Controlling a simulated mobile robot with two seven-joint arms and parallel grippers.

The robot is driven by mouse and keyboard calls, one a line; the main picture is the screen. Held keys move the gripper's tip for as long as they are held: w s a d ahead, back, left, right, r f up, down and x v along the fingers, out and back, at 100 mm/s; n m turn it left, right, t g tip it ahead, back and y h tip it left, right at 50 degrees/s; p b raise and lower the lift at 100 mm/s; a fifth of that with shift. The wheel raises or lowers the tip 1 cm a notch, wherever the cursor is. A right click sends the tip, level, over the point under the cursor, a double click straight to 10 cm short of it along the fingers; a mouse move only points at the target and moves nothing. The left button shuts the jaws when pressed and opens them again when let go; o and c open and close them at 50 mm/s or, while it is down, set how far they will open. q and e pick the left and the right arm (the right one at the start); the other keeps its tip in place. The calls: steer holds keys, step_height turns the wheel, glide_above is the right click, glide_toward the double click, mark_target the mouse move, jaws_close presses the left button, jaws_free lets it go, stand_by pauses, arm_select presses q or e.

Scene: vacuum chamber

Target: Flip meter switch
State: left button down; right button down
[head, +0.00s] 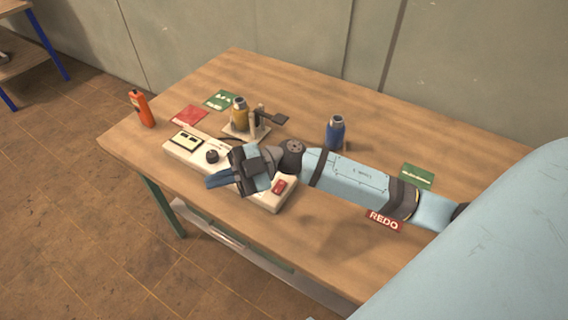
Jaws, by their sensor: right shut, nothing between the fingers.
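The meter (172,151) is a long off-white box on the wooden table, with a display (186,140) at its left end and a black knob (212,157) beside it. A red switch (279,187) sits at its right end and is in plain view. I cannot tell which way the switch is tipped. My right gripper (212,182) reaches in from the right, over the middle of the meter, and hides that part. Its blue fingers are shut and empty, pointing left, away from the switch. Whether they touch the meter is unclear. My left gripper is out of view.
A yellow bottle (240,114) stands on a small fixture (258,130) behind the meter. A blue bottle (335,132) stands behind my right arm. An orange bottle (142,108) is at the left edge. Red and green cards, one reading REDO (384,221), lie flat. The table's front is clear.

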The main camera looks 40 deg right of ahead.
step_height(320, 180, down, 3)
steer(key=d+n+g+h+b, duration=0.2)
steer(key=d+n+g+h, duration=0.1)
steer(key=g+h, duration=0.15)
steer(key=m+t+h+b, duration=0.2)
steer(key=m+h+b, duration=0.2)
steer(key=h, duration=0.9)
glide_above(283, 185)
steer(key=w+d, duration=0.1)
steer(key=d, duration=0.2)
steer(key=shift+a+f+g+y, duration=0.25)
steer(key=shift+f, duration=0.15)
steer(key=shift+f, duration=0.15)
steer(key=x, duration=1.2)
steer(key=shift+w+d+f+b, duration=0.1)
steer(key=shift+d+f+b, duration=0.2)
steer(key=shift+f+b, duration=0.1)
steer(key=shift+f, duration=0.45)
